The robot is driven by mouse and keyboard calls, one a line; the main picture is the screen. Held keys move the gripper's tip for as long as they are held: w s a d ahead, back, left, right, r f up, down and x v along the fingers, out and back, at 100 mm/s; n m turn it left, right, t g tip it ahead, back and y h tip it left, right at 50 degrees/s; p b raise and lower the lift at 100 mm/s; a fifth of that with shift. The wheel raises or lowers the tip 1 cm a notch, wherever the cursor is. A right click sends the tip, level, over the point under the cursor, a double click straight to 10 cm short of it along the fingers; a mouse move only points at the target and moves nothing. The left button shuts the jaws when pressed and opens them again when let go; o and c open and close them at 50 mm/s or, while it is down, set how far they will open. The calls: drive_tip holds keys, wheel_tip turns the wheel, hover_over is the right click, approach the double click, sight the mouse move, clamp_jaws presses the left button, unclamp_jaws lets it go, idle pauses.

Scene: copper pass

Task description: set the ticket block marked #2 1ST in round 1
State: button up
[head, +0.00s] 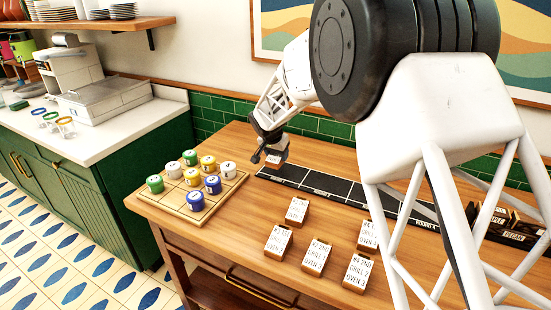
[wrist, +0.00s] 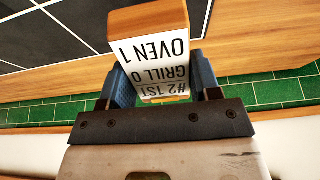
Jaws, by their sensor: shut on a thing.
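My gripper (head: 268,150) is shut on the ticket block (wrist: 165,50), a wooden block with a white face reading "#2 1ST, GRILL 0, OVEN 1". In the wrist view the text is upside down between my two blue-grey fingers. In the head view the held block (head: 277,158) is small, above the far left end of the black strip (head: 330,192). The strip is divided into sections by pale lines, with small labels along its front edge. The label at its left end is too small to read. I cannot tell the exact height of the block above the strip.
Several other ticket blocks (head: 297,211) lie on the table in front of the strip. A wooden board (head: 190,208) with coloured round pieces is at the left. Dark labelled holders (head: 513,237) stand at the right. My arm covers part of the strip's right side.

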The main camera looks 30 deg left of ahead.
sight(275, 157)
drive_tip(key=shift+w+a+f, duration=0.1)
drive_tip(key=shift+w+a, duration=0.75)
drive_tip(key=shift+w, duration=0.25)
drive_tip(key=shift+f, duration=0.1)
drive_tip(key=shift+f, duration=1.65)
drive_tip(key=shift+f, duration=0.15)
drive_tip(key=o, duration=1)
drive_tip(key=v, duration=1.2)
